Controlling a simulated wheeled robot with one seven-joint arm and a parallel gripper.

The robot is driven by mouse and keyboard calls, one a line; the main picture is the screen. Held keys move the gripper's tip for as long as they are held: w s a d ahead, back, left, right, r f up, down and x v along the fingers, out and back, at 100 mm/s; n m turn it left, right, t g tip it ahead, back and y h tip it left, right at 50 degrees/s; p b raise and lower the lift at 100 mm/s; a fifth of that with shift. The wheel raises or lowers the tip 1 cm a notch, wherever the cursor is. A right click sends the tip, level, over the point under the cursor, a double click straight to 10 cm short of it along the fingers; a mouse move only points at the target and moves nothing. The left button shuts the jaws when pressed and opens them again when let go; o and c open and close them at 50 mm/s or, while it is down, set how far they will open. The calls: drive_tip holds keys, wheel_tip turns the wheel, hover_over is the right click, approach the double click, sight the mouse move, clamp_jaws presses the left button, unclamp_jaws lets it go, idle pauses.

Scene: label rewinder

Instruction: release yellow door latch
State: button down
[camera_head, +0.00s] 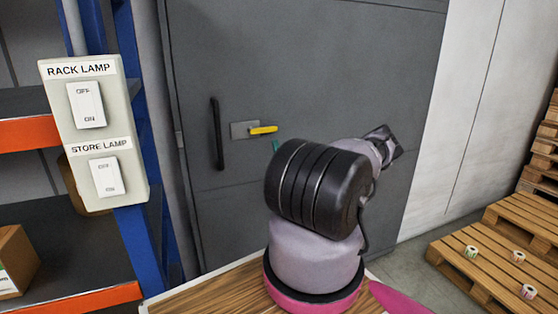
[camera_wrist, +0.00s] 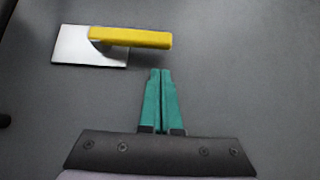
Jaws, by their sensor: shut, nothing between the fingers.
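The yellow latch (camera_head: 263,130) is a short lever lying level on a pale metal plate (camera_head: 240,130) on the grey door (camera_head: 300,60). In the wrist view the yellow latch (camera_wrist: 135,38) points right from its plate (camera_wrist: 72,47). My gripper (camera_wrist: 160,72) has green fingers that are shut together and empty. Their tips are just below the right part of the latch in the wrist view, apart from it in the picture. In the head view my arm hides most of my gripper; a bit of green (camera_head: 276,146) shows below the latch's right end.
A black vertical door handle (camera_head: 217,134) is left of the latch. A blue-posted rack (camera_head: 138,150) and a switch panel (camera_head: 94,135) stand further left. A wooden tabletop (camera_head: 215,291) lies below. Wooden pallets (camera_head: 500,262) with small rolls are at right.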

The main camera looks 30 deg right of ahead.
sight(276, 130)
drive_tip(key=shift+r, duration=1.4)
drive_tip(key=shift+s+d+r+n+y, duration=0.1)
drive_tip(key=shift+n+y, duration=0.2)
